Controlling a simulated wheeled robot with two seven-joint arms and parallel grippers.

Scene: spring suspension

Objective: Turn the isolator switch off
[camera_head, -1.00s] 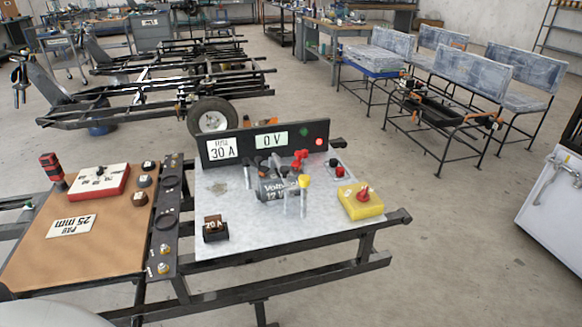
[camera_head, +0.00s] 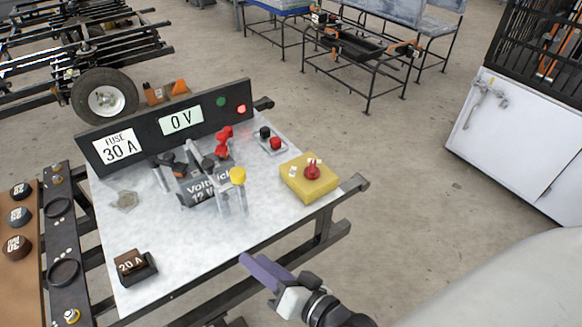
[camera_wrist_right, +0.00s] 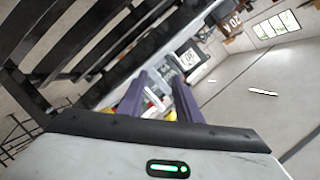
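The isolator switch is a yellow box (camera_head: 298,184) with a red knob (camera_head: 312,170) on top and small white labels. It sits at the right end of the metal tabletop (camera_head: 215,235). I cannot read which way its knob points. My right gripper (camera_head: 258,268) has purple fingers and is at the table's front edge, below and left of the box, apart from it. In the right wrist view its two fingers (camera_wrist_right: 160,92) stand apart with a gap between them. Small yellow and red patches show beyond them, too small to identify. My left gripper is not in view.
A black panel (camera_head: 168,150) reads "FUSE 30 A" and "0 V", with a brighter red lamp. A battery (camera_head: 200,190) with clamps and a yellow cap stands mid-table. A 20 A block (camera_head: 135,267) sits front left. Red and black terminals (camera_head: 270,139) are behind the yellow box.

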